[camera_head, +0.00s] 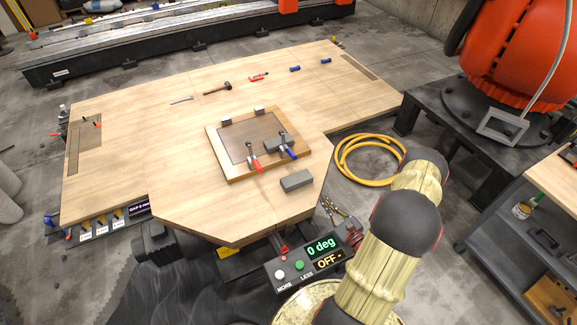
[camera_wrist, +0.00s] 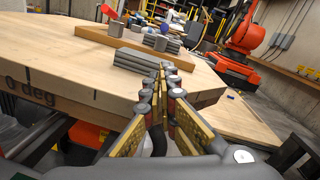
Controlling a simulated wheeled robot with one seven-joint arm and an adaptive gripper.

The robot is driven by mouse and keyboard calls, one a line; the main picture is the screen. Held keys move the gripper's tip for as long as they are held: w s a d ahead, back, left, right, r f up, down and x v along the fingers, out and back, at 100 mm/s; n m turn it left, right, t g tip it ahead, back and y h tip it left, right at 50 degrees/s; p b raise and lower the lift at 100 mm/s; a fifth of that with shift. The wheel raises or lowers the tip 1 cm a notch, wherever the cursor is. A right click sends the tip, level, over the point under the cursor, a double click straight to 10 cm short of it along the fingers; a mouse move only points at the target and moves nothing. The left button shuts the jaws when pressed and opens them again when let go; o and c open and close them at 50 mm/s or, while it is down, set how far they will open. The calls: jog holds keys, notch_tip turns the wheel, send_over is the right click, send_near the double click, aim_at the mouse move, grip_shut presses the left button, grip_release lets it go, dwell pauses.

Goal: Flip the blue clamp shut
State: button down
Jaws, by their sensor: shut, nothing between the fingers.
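The blue clamp (camera_head: 290,153) sits on the right side of a framed board (camera_head: 236,176), beside a dark grey block. Its blue handle slants down to the right; I cannot tell if it is open or shut. A red-handled clamp (camera_head: 256,163) stands left of it. In the wrist view, a blue handle (camera_wrist: 163,28) rises behind grey blocks, and a red handle (camera_wrist: 107,11) is at upper left. My gripper (camera_wrist: 164,72) is shut and empty, near the table's edge and apart from the clamps. It does not show in the head view.
A loose grey block (camera_head: 296,181) lies on the table (camera_head: 130,150) between the board and the front edge. A control box (camera_head: 305,262) reads "0 deg" and "OFF". A yellow hose coil (camera_head: 345,158) lies right of the table. An orange robot (camera_head: 515,50) stands at upper right.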

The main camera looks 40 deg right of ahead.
jog(key=shift+d+r, duration=0.15)
jog(key=shift+r, duration=0.1)
jog(key=w+d, duration=0.1)
jog(key=w, duration=0.5)
jog(key=w+d+b, duration=0.1)
jog(key=w, duration=0.6)
jog(key=w+r+b, duration=0.1)
jog(key=w, duration=0.5)
jog(key=shift+w+d, duration=0.3)
jog(key=shift+d, duration=0.1)
jog(key=shift+r, duration=0.1)
